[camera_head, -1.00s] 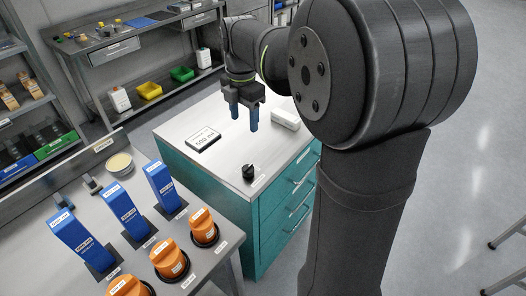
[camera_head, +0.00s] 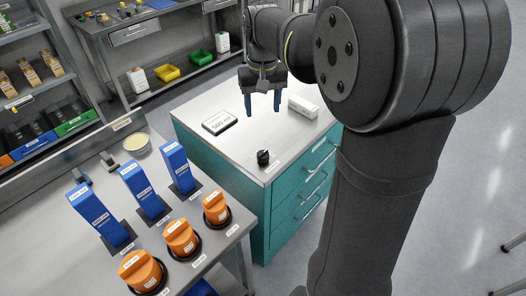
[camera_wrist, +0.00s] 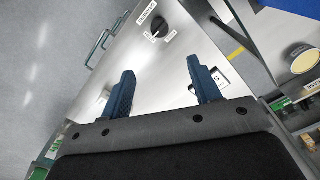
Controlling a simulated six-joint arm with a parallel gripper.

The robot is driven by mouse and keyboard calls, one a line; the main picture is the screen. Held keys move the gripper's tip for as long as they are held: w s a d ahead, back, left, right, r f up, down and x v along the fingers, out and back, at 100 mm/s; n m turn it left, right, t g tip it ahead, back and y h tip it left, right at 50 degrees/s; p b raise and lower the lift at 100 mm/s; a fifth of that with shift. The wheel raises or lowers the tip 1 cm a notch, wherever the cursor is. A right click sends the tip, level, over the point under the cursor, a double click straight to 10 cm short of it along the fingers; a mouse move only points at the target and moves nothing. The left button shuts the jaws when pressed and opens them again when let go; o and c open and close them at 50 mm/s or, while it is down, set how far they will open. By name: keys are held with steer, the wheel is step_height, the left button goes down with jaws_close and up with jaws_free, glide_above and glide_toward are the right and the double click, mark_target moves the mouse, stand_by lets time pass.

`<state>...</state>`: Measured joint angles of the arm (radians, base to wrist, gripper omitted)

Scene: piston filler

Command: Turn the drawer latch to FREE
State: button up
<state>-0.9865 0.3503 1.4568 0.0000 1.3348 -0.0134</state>
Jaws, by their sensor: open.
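The drawer latch is a small black knob (camera_head: 263,157) on the metal top of the teal drawer cabinet (camera_head: 210,165), near its front corner. In the wrist view the knob (camera_wrist: 159,27) sits beyond my fingertips, with white labels around it; their text is too small to read surely. My gripper (camera_head: 262,112) has two blue fingers, apart and empty, pointing down above the cabinet top. It is behind the knob in the head view and does not touch it. The fingers (camera_wrist: 160,74) also show spread in the wrist view, with the knob roughly between their lines.
A "500 ml" sign (camera_head: 219,122) and a white box (camera_head: 303,107) are on the cabinet top. The left bench holds blue upright blocks (camera_head: 145,190) and orange knobs (camera_head: 182,238). Drawer handles (camera_head: 318,160) stick out from the cabinet front. The top around the latch is clear.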

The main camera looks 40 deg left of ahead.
steer(key=m, duration=0.8)
glide_toward(263, 154)
step_height(263, 154, down, 9)
stand_by(0.3)
steer(key=c, duration=1)
